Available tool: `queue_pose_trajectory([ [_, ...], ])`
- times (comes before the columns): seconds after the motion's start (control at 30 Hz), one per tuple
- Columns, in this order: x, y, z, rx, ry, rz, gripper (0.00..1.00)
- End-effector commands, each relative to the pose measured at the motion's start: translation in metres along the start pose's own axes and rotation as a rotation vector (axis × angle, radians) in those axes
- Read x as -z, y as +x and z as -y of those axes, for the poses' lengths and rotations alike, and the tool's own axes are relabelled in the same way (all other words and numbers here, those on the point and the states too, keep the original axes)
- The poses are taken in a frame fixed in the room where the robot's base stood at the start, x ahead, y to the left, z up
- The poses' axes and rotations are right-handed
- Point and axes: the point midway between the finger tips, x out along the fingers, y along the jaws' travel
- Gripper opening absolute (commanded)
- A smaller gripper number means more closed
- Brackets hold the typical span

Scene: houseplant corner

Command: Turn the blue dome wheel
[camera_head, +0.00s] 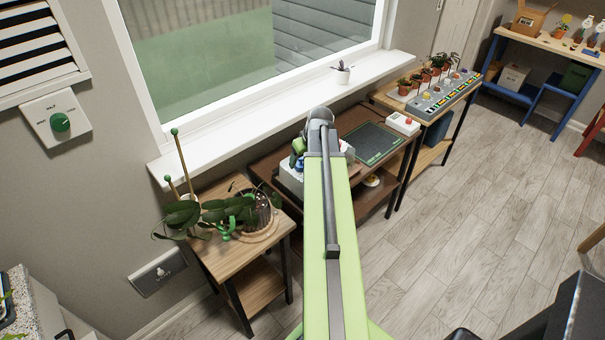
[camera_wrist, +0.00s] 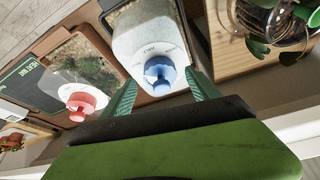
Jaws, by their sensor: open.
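The blue dome wheel (camera_wrist: 160,72) is a small blue knob on a pale round plate with printed marks, on top of a pale box (camera_wrist: 135,32). In the wrist view it lies between the two teal fingers of my gripper (camera_wrist: 160,84), which are open and spread to either side. The gap from fingers to wheel looks clear, but I cannot tell their depth. In the head view a bit of blue (camera_head: 299,163) shows beside my arm, which hides most of the box and my gripper.
A red knob (camera_wrist: 82,102) on a similar plate stands left of the blue wheel in the wrist view. A green mat (camera_head: 373,142) lies on the brown table. A wooden stand with a leafy plant (camera_head: 225,212) is to the left. The window sill (camera_head: 270,112) runs behind.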

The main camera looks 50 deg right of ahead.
Motion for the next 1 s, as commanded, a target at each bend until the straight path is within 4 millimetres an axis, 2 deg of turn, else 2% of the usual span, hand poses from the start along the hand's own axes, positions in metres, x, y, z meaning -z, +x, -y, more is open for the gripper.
queue_pose_trajectory([
  [0.03, -0.002, 0.0155, -0.0006, 0.0, 0.0, 0.0, 0.7],
  [0.1, -0.0012, 0.0204, -0.0004, 0.0, 0.0, 0.0, 0.7],
  [0.4, 0.0002, 0.019, -0.0002, 0.0, 0.0, 0.0, 0.69],
  [0.87, -0.0002, 0.019, -0.0007, 0.0, 0.001, 0.0, 0.08],
  [1.0, -0.0007, 0.0188, -0.0004, -0.002, 0.005, 0.0, 0.07],
])
